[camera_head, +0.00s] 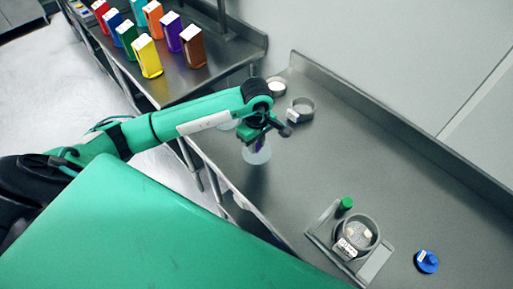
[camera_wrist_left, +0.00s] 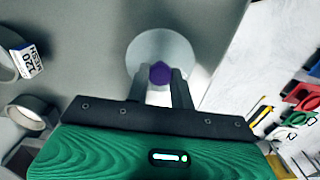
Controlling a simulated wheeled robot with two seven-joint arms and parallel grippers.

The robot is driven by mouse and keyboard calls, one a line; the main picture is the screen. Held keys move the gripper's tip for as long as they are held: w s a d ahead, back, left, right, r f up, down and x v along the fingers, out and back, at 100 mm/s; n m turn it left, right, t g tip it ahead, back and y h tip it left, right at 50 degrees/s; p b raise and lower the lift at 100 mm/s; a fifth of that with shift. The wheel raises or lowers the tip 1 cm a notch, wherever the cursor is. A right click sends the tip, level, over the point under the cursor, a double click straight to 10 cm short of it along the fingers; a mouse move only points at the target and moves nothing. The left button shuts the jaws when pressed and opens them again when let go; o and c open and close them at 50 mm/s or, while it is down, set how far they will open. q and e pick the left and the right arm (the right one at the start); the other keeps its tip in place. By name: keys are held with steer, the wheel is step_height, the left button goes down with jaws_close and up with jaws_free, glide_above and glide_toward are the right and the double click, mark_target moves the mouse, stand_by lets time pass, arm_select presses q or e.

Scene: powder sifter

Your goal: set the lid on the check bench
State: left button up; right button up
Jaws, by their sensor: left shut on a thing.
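My left gripper (camera_head: 259,138) is shut on the purple knob of a pale, see-through round lid (camera_head: 257,154). In the left wrist view the lid (camera_wrist_left: 142,50) shows as a pale disc past the fingertips (camera_wrist_left: 160,82), with the purple knob (camera_wrist_left: 160,72) between them. The lid is over the grey bench (camera_head: 330,150), near its left edge; I cannot tell whether it touches the surface. A blue lid-like piece with a knob (camera_head: 427,262) lies on the bench at lower right. My right gripper is not in view.
A ring with a white label (camera_head: 300,110) and another ring (camera_head: 277,86) stand behind the gripper. A round pan in a stand (camera_head: 357,236), with a green-topped piece (camera_head: 345,204), is nearer. Coloured boxes (camera_head: 147,56) fill the side bench. Mid-bench is clear.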

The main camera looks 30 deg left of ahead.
arm_select(q)
step_height(320, 180, down, 4)
steer(key=shift+s+r+p, duration=0.1)
steer(key=shift+r+p, duration=0.15)
steer(key=shift+p, duration=0.35)
steer(key=shift+f, duration=0.25)
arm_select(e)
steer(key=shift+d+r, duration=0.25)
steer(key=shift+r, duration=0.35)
arm_select(q)
steer(key=shift+f+b, duration=0.2)
steer(key=shift+b, duration=0.15)
steer(key=o, duration=1)
steer(key=shift+r, duration=0.1)
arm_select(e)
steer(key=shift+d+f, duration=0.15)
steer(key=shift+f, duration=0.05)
